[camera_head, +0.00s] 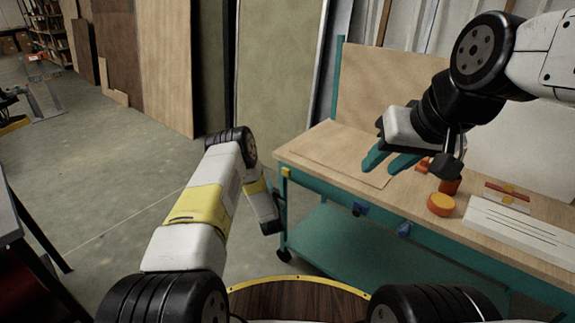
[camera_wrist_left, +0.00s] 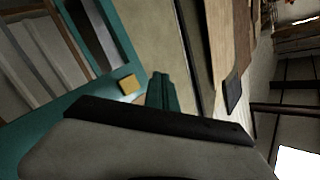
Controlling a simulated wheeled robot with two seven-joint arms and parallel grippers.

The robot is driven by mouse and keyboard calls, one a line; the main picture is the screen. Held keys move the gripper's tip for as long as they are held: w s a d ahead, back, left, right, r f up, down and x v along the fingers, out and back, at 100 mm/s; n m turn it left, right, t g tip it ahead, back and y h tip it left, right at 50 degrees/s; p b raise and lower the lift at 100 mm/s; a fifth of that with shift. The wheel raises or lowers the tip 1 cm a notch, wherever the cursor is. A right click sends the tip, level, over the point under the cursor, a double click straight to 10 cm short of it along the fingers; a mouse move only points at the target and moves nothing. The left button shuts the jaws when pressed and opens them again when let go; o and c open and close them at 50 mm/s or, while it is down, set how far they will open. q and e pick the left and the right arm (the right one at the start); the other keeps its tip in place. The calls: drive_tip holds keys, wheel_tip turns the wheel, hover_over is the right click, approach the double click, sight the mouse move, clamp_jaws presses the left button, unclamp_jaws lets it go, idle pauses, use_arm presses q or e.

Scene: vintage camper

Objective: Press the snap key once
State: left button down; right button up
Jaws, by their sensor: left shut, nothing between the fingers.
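I cannot pick out a thing that is clearly the snap key. On the workbench (camera_head: 335,150) a round orange-yellow piece (camera_head: 440,204) lies near the front edge, below and to the right of my right gripper. My right gripper (camera_head: 388,164) hangs over the bench top with its teal fingers apart and nothing visible between them. My left arm reaches forward beside the bench's left end, with its wrist low and its fingers hardly visible in the head view. In the left wrist view, the left gripper (camera_wrist_left: 162,92) has its teal fingers together, with nothing between them.
A red-orange cup-like piece (camera_head: 450,186) is partly hidden by my right gripper. Wood panels (camera_head: 162,65) lean at the back.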

use_arm(q)
drive_tip(key=w+d, duration=0.4)
drive_tip(key=w, duration=0.1)
drive_tip(key=shift+w, duration=0.4)
drive_tip(key=shift+w+d, duration=0.1)
drive_tip(key=shift+d, duration=0.05)
idle(1.7)
drive_tip(key=shift+w+d, duration=0.2)
drive_tip(key=shift+w+d, duration=0.3)
drive_tip(key=shift+w, duration=0.15)
idle(1.0)
drive_tip(key=shift+s+a, duration=0.55)
drive_tip(key=shift+s, duration=0.25)
drive_tip(key=shift+s+a, duration=0.75)
drive_tip(key=shift+s, duration=0.25)
drive_tip(key=shift+s+a, duration=0.75)
drive_tip(key=shift+s, duration=0.25)
